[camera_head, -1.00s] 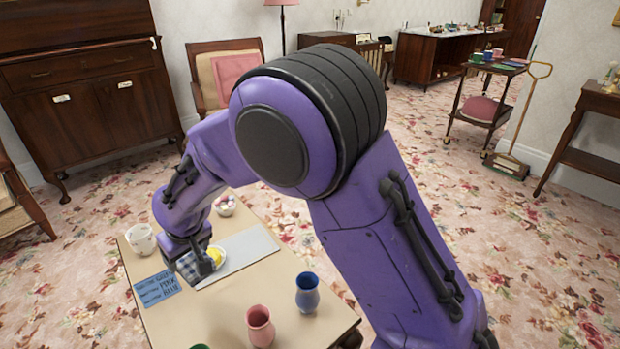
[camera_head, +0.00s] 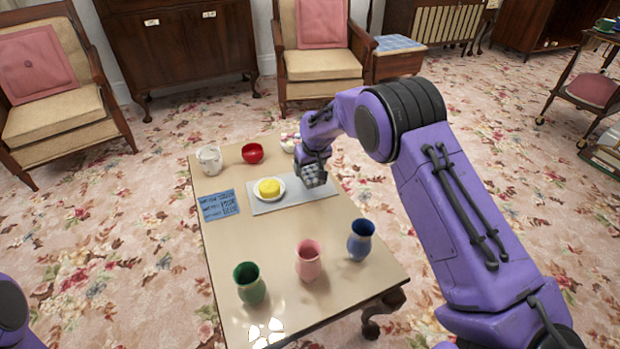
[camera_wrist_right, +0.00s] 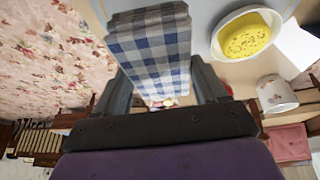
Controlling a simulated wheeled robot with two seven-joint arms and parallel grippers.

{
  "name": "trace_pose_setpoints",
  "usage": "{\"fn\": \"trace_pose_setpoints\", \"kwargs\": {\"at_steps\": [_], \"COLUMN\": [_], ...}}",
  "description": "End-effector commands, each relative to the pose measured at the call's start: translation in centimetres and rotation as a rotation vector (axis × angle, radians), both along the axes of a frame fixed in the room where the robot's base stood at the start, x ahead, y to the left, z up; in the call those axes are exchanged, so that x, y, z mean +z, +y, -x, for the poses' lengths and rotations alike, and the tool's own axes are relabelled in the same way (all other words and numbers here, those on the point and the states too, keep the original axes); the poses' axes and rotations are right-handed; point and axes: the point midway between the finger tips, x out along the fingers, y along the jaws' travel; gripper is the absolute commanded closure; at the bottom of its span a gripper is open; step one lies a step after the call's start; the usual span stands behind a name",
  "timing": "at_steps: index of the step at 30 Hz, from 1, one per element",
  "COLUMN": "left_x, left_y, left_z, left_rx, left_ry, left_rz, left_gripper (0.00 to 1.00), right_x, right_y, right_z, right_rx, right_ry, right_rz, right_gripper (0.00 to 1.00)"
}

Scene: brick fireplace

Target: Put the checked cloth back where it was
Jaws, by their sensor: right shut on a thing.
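The blue-and-white checked cloth (camera_head: 314,177) is in my right gripper (camera_head: 312,162), which is shut on it above the right half of a grey mat (camera_head: 300,197). In the right wrist view the cloth (camera_wrist_right: 150,48) reaches out from between the fingers of the right gripper (camera_wrist_right: 160,92). I cannot tell whether its lower edge touches the mat. A white plate (camera_head: 283,193) with a yellow thing (camera_head: 269,187) is on the mat to the left of the cloth. My left gripper is not in view.
The table (camera_head: 235,262) also holds a white mug (camera_head: 209,160), a red bowl (camera_head: 252,153), a small bowl (camera_head: 288,146) behind the gripper, and a blue written card (camera_head: 218,206). Green (camera_head: 249,284), pink (camera_head: 308,260) and blue (camera_head: 360,240) vases stand near the front.

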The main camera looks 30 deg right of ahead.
Motion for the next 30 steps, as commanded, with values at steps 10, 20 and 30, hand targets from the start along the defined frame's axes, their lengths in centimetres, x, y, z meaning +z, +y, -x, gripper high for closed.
{"fn": "trace_pose_setpoints", "kwargs": {"at_steps": [10,20,30], "left_x": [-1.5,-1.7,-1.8], "left_y": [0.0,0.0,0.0], "left_z": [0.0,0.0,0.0], "left_rx": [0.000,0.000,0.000], "left_ry": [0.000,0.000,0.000], "left_rz": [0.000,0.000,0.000], "left_gripper": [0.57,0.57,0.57], "right_x": [-4.5,-5.8,-6.1], "right_y": [-0.8,-0.9,-0.9], "right_z": [-2.3,-2.3,-2.3], "right_rx": [0.001,-0.001,-0.001], "right_ry": [0.000,-0.004,-0.004], "right_rz": [0.000,0.000,0.000], "right_gripper": [0.57,0.57,0.03]}}
